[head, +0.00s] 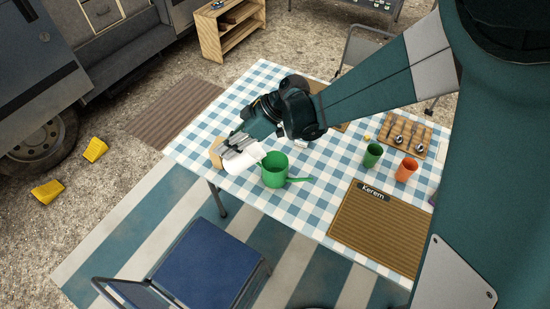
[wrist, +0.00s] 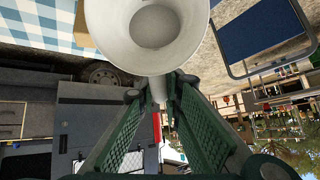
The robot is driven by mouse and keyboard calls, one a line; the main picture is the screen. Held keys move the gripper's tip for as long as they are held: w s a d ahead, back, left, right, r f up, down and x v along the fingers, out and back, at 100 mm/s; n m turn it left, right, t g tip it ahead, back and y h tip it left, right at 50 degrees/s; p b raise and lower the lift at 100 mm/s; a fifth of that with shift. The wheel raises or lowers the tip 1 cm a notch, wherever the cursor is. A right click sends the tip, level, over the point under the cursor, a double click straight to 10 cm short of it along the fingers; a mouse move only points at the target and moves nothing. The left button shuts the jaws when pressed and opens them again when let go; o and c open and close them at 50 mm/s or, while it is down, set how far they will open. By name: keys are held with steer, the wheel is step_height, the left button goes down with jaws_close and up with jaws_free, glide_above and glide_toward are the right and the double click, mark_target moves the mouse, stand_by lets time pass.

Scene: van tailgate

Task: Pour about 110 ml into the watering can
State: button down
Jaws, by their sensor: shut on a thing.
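The green watering can (head: 274,174) stands upright on the checked table, its spout pointing right. My gripper (head: 236,146) is just left of and above the can. It is shut on a white vessel (head: 243,165), which is close beside the can's rim in the head view. In the wrist view the white vessel (wrist: 118,52) shows its round open mouth, with a smooth grey round area inside. I cannot tell whether that is liquid or the bottom. The fingers (wrist: 160,92) close on its narrow handle. No stream shows, and the can's inside is hard to make out.
A wooden block (head: 216,152) is at the table's left edge, behind the gripper. A green cup (head: 372,155), an orange cup (head: 406,170), a cutlery board (head: 404,137) and a brown placemat (head: 376,232) are to the right. A blue chair (head: 212,262) stands in front.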

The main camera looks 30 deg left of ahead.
steer(key=shift+w+d+r+g+y, duration=0.2)
steer(key=shift+r+y, duration=0.1)
steer(key=shift+r, duration=0.1)
steer(key=shift+w+d+r+g+y, duration=0.1)
steer(key=shift+d+r+g+y, duration=0.1)
steer(key=shift+r+y, duration=0.15)
steer(key=shift+w+d+r+g+y, duration=0.25)
steer(key=shift+r+g, duration=0.05)
steer(key=shift+r, duration=0.2)
steer(key=shift+w+d+r+g+y+b, duration=0.25)
steer(key=shift+w+d+r+y+b, duration=0.1)
steer(key=shift+r, duration=0.1)
steer(key=shift+w+d+r+g+y+b, duration=0.2)
steer(key=shift+d+r+g+y+b, duration=0.1)
steer(key=shift+r+y, duration=0.1)
stand_by(1.7)
steer(key=shift+s+a+f+t+h+p, duration=0.25)
steer(key=shift+s+a+h+p, duration=0.1)
steer(key=shift+h, duration=0.1)
steer(key=shift+s+a+f+t+h, duration=0.25)
steer(key=shift+a+f+t+h, duration=0.1)
steer(key=shift+f, duration=0.15)
steer(key=shift+s+a+f+t+h, duration=0.2)
steer(key=shift+f+t+h, duration=0.15)
steer(key=shift+f, duration=0.55)
steer(key=shift+a, duration=0.1)
steer(key=shift+f+h+p, duration=0.1)
steer(key=shift+h+p, duration=0.2)
